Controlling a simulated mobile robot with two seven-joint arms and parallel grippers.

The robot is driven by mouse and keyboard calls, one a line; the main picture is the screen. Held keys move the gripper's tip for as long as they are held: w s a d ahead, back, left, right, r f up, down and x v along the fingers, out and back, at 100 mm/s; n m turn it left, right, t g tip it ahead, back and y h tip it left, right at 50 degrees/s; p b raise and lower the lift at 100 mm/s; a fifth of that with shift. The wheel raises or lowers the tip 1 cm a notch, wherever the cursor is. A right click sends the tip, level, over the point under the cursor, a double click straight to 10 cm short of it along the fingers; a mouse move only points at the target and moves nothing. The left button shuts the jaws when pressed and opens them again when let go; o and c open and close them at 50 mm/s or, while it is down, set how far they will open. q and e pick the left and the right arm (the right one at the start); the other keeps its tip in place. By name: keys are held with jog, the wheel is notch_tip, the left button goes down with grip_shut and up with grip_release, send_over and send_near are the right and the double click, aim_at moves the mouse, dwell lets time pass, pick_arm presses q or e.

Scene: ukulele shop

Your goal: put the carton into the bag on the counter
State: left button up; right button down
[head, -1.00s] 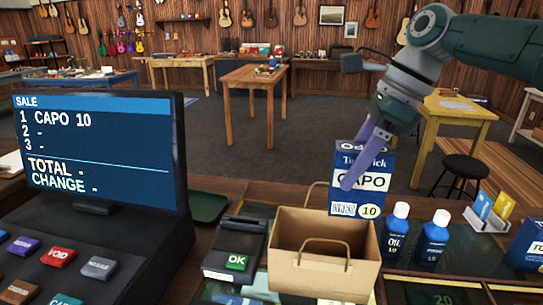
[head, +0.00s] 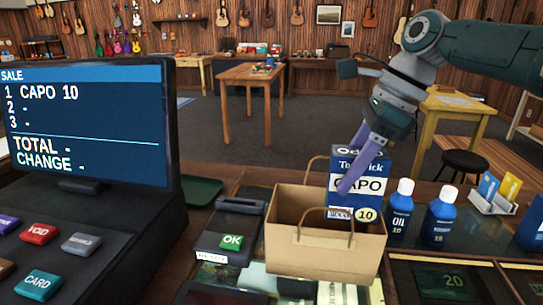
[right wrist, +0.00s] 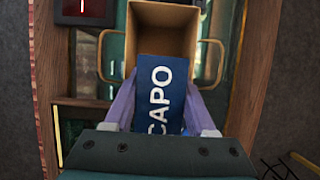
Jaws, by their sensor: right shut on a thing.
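The blue and white CAPO carton (head: 345,162) is upright in my right gripper (head: 347,188), whose purple fingers are shut on it. The open brown paper bag (head: 325,250) stands on the counter with its handles up. In the head view the carton's lower end overlaps the back right part of the bag's mouth, and its 10 label still shows above the front rim. In the right wrist view, the carton (right wrist: 160,90) sits between the fingers (right wrist: 167,98), with the bag's opening (right wrist: 163,40) just beyond it. My left gripper is not in view.
Two blue bottles (head: 398,215) (head: 439,218) stand close right of the bag. A card terminal (head: 230,230) is on its left, beside the till screen (head: 85,125). A card holder (head: 492,200) is further right, and a cash tray (head: 450,280) lies in front.

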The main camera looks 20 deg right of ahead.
aim_at(342, 213)
jog(key=shift+f+b, duration=1)
jog(key=shift+f, duration=0.8)
jog(key=shift+f+b, duration=1.75)
jog(key=shift+f, duration=0.75)
jog(key=shift+c, duration=0.7)
grip_release()
